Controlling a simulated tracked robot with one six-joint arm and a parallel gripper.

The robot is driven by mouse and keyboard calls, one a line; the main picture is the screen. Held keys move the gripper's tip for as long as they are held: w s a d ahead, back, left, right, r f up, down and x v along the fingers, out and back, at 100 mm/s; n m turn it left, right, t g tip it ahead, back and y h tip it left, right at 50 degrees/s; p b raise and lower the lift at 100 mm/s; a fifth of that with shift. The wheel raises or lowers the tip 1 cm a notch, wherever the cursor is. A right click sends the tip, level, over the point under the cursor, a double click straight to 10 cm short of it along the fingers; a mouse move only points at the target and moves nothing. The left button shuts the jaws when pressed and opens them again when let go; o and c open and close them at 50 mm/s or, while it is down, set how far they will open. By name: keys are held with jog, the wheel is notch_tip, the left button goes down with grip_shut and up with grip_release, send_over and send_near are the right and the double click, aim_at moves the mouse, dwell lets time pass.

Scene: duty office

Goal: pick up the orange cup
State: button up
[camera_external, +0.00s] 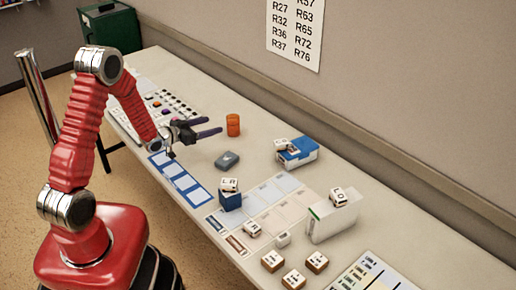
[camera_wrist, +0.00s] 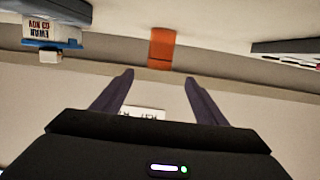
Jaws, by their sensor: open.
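The orange cup (camera_external: 233,125) stands upright on the table, near the wall side, just beyond my fingertips in the external view. In the wrist view the orange cup (camera_wrist: 162,48) shows at the top centre, in line with the space between my two fingers. My gripper (camera_external: 217,127) is open and empty, held over the table to the left of the cup. In the wrist view my gripper (camera_wrist: 158,80) has its dark fingers spread apart, and the cup is past their tips, not between them.
Several lettered cubes, a white box (camera_external: 333,217) and printed cards fill the nearer table. The wall runs behind.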

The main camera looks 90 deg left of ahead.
aim_at(226, 119)
jog(key=x, duration=0.7)
jog(key=shift+w+f, duration=0.1)
jog(key=shift+a, duration=0.1)
jog(key=shift+x, duration=2.6)
jog(key=c, duration=1.1)
notch_tip(226, 119, up, 10)
jog(key=shift+r, duration=0.1)
